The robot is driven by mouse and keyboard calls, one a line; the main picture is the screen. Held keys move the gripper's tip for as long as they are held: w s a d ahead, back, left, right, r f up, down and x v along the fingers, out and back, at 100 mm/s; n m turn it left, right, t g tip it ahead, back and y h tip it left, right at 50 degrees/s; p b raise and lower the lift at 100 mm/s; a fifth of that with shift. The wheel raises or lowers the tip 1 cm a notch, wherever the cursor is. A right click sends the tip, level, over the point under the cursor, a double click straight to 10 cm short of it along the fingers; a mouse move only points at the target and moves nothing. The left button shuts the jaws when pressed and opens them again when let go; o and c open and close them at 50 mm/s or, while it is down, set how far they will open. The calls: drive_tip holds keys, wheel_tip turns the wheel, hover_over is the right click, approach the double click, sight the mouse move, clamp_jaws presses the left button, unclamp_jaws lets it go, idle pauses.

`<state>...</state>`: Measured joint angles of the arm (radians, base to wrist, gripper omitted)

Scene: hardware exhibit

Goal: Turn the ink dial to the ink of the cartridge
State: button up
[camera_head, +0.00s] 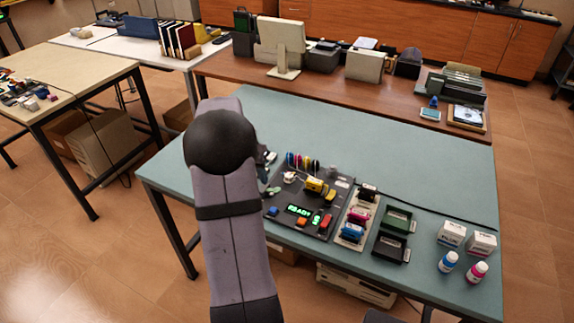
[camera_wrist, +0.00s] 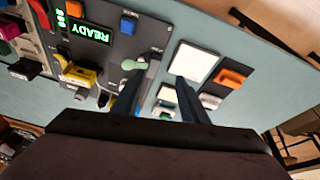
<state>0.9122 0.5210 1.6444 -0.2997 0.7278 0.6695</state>
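A dark control panel (camera_head: 342,190) lies on the teal table, with a lit READY display (camera_head: 298,210). A yellow cartridge (camera_head: 316,185) sits on the panel; it also shows in the wrist view (camera_wrist: 82,76). A small white knob-like part (camera_head: 290,177) stands left of the cartridge; I cannot tell for certain that it is the ink dial. A pale green lever (camera_wrist: 134,64) is at the panel's edge, beside one finger. My gripper (camera_wrist: 163,78) is open, its fingers apart with nothing visible between them. My arm mostly hides it in the head view.
Several colored tubes (camera_head: 303,161) stand at the panel's back. A cartridge rack (camera_head: 346,240), a green tray (camera_head: 397,218) and a black tray (camera_head: 390,247) lie to the right. White boxes (camera_head: 451,234) and bottles (camera_head: 448,262) stand farther right. The table's back half is clear.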

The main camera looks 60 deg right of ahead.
sight(289, 176)
drive_tip(key=s+d+r+m, duration=0.1)
drive_tip(key=s+d+m, duration=0.2)
drive_tip(key=s+d, duration=0.4)
drive_tip(key=shift+g+h, duration=0.3)
drive_tip(key=shift+h, duration=0.1)
drive_tip(key=shift+w+d+p+x, duration=0.1)
drive_tip(key=shift+w+p+x, duration=0.25)
drive_tip(key=shift+x, duration=0.9)
drive_tip(key=shift+w+d+p+x, duration=0.1)
drive_tip(key=shift+p+x, duration=0.4)
drive_tip(key=shift+x, duration=0.75)
drive_tip(key=shift+w+d+p+x, duration=0.1)
drive_tip(key=shift+w+p+x, duration=0.25)
drive_tip(key=shift+x, duration=0.9)
drive_tip(key=shift+s+r, duration=0.1)
drive_tip(key=shift+r, duration=0.05)
clamp_jaws()
